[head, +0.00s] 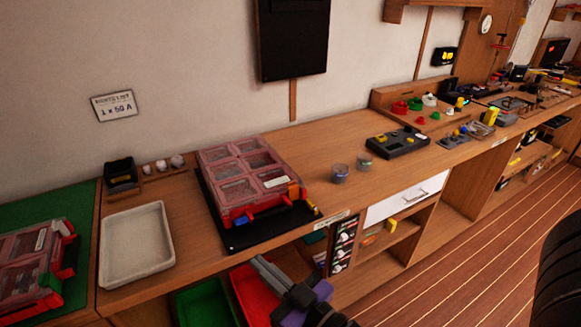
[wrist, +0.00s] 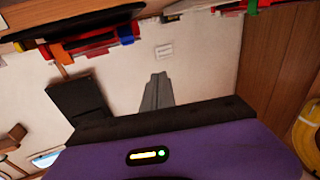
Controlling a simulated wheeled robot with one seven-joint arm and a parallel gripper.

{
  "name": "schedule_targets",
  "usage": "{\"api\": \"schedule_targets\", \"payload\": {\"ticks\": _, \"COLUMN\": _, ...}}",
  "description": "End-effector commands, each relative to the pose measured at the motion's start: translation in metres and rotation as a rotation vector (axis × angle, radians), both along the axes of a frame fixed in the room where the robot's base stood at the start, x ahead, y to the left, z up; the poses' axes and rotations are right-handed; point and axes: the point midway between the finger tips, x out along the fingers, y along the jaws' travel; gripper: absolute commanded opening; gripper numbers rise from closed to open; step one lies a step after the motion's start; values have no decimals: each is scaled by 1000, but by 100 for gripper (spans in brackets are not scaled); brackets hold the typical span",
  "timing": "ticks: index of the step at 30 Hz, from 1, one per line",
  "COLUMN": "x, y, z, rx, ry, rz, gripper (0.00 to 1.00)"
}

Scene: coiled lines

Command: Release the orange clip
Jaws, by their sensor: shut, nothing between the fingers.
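A clear-lidded organiser case (head: 222,157) with a red body sits on a black mat in the middle of the bench. Coloured clips line its front edge, and a blue one (head: 241,220) stands out at the left. In the wrist view an orange clip (wrist: 58,53) shows on the case's red edge at upper left, with a blue clip (wrist: 125,33) to its right. I cannot tell whether the orange clip is fastened. My gripper (head: 257,262) is shut and empty, in front of the bench and apart from the case. Its closed fingers also show in the wrist view (wrist: 157,82).
A white tray (head: 106,279) and a second red case (head: 20,268) on a green mat (head: 68,225) lie left. Small jars (head: 339,173) stand right of the middle case. Red (head: 240,287) and green (head: 187,306) bins sit below the bench near my gripper.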

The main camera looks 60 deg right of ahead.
Motion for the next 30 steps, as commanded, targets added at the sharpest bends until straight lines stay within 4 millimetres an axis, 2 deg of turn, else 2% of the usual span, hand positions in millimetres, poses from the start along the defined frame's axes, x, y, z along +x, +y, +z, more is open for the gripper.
{"api": "schedule_targets", "payload": {"ticks": 1, "x": 13, "y": -13, "z": 10, "rx": -4, "ry": -4, "rz": -22, "gripper": 0}}
{"api": "schedule_targets", "payload": {"ticks": 6, "x": 51, "y": -54, "z": 22, "rx": -6, "ry": 19, "rz": -87, "gripper": 0}}
{"api": "schedule_targets", "payload": {"ticks": 15, "x": 108, "y": -136, "z": 50, "rx": 10, "ry": 97, "rz": -201, "gripper": 0}}
{"api": "schedule_targets", "payload": {"ticks": 22, "x": 141, "y": -203, "z": 77, "rx": 48, "ry": 186, "rz": -282, "gripper": 0}}
{"api": "schedule_targets", "payload": {"ticks": 30, "x": 164, "y": -280, "z": 115, "rx": 123, "ry": 322, "rz": -364, "gripper": 0}}
